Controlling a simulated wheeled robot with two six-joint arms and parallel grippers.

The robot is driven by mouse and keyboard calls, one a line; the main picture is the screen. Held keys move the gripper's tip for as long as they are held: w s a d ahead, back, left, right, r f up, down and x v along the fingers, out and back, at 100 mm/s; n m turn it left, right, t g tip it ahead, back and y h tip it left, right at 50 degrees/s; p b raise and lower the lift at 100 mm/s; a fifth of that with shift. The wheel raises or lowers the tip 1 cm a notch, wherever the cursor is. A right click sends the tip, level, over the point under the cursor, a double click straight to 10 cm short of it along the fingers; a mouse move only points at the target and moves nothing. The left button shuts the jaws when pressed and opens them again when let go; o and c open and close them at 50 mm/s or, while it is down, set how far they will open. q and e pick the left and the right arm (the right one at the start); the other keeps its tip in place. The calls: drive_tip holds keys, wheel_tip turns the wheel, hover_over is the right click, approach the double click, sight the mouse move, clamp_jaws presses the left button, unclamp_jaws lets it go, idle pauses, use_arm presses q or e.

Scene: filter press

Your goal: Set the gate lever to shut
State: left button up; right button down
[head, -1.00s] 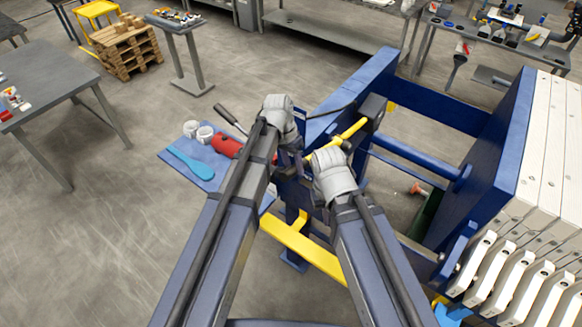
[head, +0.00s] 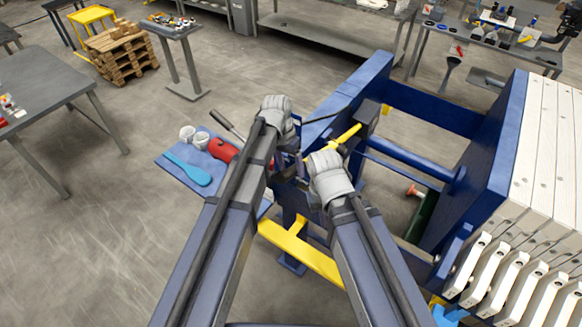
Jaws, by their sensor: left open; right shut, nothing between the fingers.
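A yellow bar (head: 346,137) slants up to the right beside the blue press frame; I cannot tell for certain that it is the gate lever. A dark knob (head: 342,150) shows just below it. My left gripper (head: 288,142) is open at the left side of the frame, left of the yellow bar. My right gripper (head: 308,160) is shut and empty, close below the bar's lower left end. Both sets of fingertips are largely hidden by wrists and arms, so contact with the bar is unclear.
The blue press frame (head: 345,93) and white plates (head: 550,150) fill the right. A blue shelf (head: 178,171) at left holds two white cups, a light-blue scoop (head: 190,172) and a red object (head: 222,149). A dark-handled rod (head: 226,124) sticks out beside it.

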use_arm(q)
drive_tip(key=s+a+f+t+h+b, duration=0.2)
drive_tip(key=s+f+t+b, duration=0.15)
drive_tip(key=f+b, duration=0.95)
drive_tip(key=w+d+r+p+v, duration=0.1)
drive_tip(key=p+v, duration=0.7)
drive_tip(key=v, duration=0.2)
drive_tip(key=s+a+f+n+g+y+b, duration=0.2)
drive_tip(key=s+a+f+n+y+b, duration=0.1)
drive_tip(key=s+a+f, duration=0.25)
drive_tip(key=s+d+f+y+b, duration=0.1)
drive_tip(key=s+d+f+b, duration=0.2)
drive_tip(key=f+b, duration=0.6)
drive_tip(key=s+d+f+m+y+b, duration=0.1)
drive_tip(key=s+d+f+b, duration=0.2)
drive_tip(key=f+b, duration=0.5)
drive_tip(key=shift+s+d+f+g+b, duration=0.2)
drive_tip(key=shift+d+f+g+b, duration=0.25)
drive_tip(key=shift+d, duration=0.2)
drive_tip(key=shift+d, duration=0.1)
